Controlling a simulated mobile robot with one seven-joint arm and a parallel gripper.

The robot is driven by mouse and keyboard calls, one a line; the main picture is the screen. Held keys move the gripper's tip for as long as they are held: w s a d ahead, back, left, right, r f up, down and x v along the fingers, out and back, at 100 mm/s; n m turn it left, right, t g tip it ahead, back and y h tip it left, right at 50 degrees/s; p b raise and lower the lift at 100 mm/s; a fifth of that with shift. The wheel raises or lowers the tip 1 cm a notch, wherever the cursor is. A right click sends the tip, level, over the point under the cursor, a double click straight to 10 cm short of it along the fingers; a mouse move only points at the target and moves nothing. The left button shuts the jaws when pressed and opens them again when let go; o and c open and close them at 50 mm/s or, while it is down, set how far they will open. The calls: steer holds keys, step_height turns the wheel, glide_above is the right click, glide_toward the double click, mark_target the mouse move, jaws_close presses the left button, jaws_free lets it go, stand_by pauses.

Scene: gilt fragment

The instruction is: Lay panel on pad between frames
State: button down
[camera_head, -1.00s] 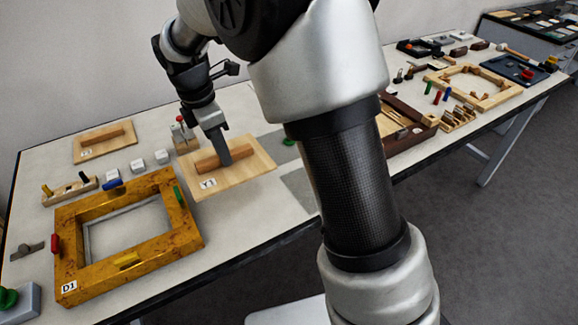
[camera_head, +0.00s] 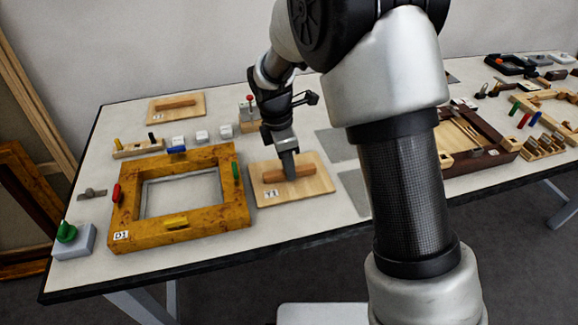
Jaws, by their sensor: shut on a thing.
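A pale wooden panel (camera_head: 318,180) with a brown bar handle (camera_head: 303,171) and a label reading Y1 is right of the yellow-brown frame D1 (camera_head: 235,216). My gripper (camera_head: 290,172) points down and is shut on the handle. The panel looks level; I cannot tell whether it touches the table. Grey flat pads, one farther back (camera_head: 334,143) and one nearer (camera_head: 354,188), lie right of the panel, partly hidden by my arm. A light wooden frame (camera_head: 552,98) is at the far right, cut off by the picture edge.
Another handled panel (camera_head: 194,104) lies at the back left. Several white blocks (camera_head: 201,136) and a wooden peg holder (camera_head: 138,148) stand behind frame D1. A green-knobbed grey block (camera_head: 74,243) sits at the left corner. A dark brown tray (camera_head: 480,159) is right of my arm.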

mark_target(282, 172)
steer(key=c, duration=1.6)
jaws_free()
steer(key=shift+f, duration=0.1)
steer(key=shift+c, duration=0.2)
step_height(282, 172, up, 12)
steer(key=a+p, duration=0.2)
steer(key=s+d+r+m, duration=0.4)
steer(key=d+r, duration=0.1)
steer(key=r, duration=0.1)
steer(key=s+d+r+m+t+y, duration=0.1)
steer(key=s+d+r+m+t, duration=0.1)
steer(key=s+d+m, duration=0.4)
steer(key=s+d+r+m+t, duration=0.3)
steer(key=s+d+m, duration=0.2)
steer(key=s+m, duration=0.6)
steer(key=shift+s+d+y, duration=0.35)
steer(key=shift+s+y, duration=0.05)
steer(key=shift+s, duration=0.55)
